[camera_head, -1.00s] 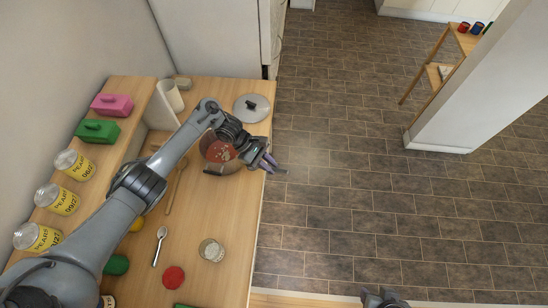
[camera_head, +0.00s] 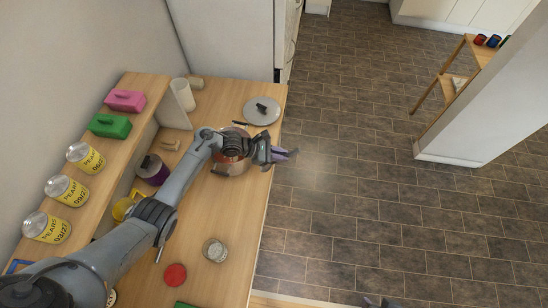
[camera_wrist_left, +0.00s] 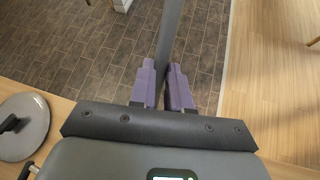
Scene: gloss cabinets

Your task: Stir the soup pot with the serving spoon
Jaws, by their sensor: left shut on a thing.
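The soup pot (camera_head: 231,168) stands on the counter near its right edge with reddish soup inside; my left arm hides part of it. My left gripper (camera_head: 284,154) is just right of the pot, above the counter's edge. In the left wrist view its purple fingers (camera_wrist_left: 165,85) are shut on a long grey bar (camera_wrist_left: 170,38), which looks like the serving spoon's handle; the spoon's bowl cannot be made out. Only a tip of my right gripper (camera_head: 376,302) shows at the bottom edge of the head view.
The pot lid (camera_head: 262,112) lies behind the pot and also shows in the left wrist view (camera_wrist_left: 22,128). A glass jar (camera_head: 215,250) and a red disc (camera_head: 175,274) stand nearer. A raised shelf (camera_head: 137,83) holds cans and butter dishes. Open floor lies right of the counter.

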